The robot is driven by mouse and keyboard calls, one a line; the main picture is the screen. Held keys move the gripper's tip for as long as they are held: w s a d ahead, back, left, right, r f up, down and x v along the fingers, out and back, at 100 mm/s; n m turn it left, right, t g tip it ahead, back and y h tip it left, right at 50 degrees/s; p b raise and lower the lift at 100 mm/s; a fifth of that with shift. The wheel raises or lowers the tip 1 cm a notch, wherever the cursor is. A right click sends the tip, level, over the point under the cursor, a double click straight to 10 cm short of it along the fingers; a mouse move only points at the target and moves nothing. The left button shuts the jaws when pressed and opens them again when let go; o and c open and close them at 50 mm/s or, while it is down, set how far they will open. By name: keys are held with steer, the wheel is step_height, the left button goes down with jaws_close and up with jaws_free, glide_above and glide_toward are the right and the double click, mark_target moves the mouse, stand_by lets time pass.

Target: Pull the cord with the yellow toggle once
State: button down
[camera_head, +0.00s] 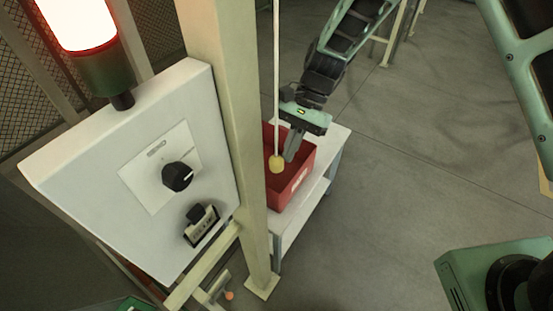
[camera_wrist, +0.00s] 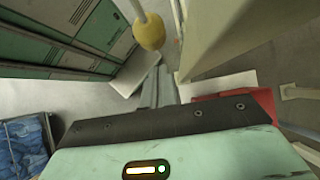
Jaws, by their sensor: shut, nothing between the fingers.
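The cord (camera_head: 276,80) hangs straight down beside a cream post, with the yellow toggle (camera_head: 276,163) at its lower end. My gripper (camera_head: 289,157) is just right of the toggle in the head view, its fingers pointing down over the red bin. In the wrist view the yellow toggle (camera_wrist: 149,32) hangs beyond the tips of my gripper (camera_wrist: 160,72), slightly to their left. The fingers are shut with nothing between them. The toggle appears apart from the fingers.
The cream post (camera_head: 222,120) stands close left of the cord. The red bin (camera_head: 303,181) sits on a white table (camera_head: 333,141) below. A panel (camera_head: 95,165) with a black knob and a lit red lamp (camera_head: 78,22) is at left.

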steer(key=b+v, duration=0.6)
steer(key=v, duration=1.1)
steer(key=shift+r+b, duration=0.15)
steer(key=shift+b, duration=0.25)
steer(key=shift+d, duration=0.1)
steer(key=s+f+n+t+h+b, duration=0.1)
steer(key=s+f+n+b, duration=0.3)
steer(key=s, duration=0.5)
steer(key=s+f+n+t+h+b, duration=0.1)
steer(key=s+f+n+t+b, duration=0.2)
steer(key=s+f+n, duration=0.3)
steer(key=s+d+f+n+t+h+b, duration=0.1)
steer(key=s+f+n+b, duration=0.4)
steer(key=s, duration=0.8)
step_height(320, 180, down, 3)
steer(key=shift+s+r+n+t+h, duration=0.1)
steer(key=shift+s+n+t+h, duration=0.2)
steer(key=shift+s+t+h, duration=0.15)
steer(key=shift+w, duration=0.1)
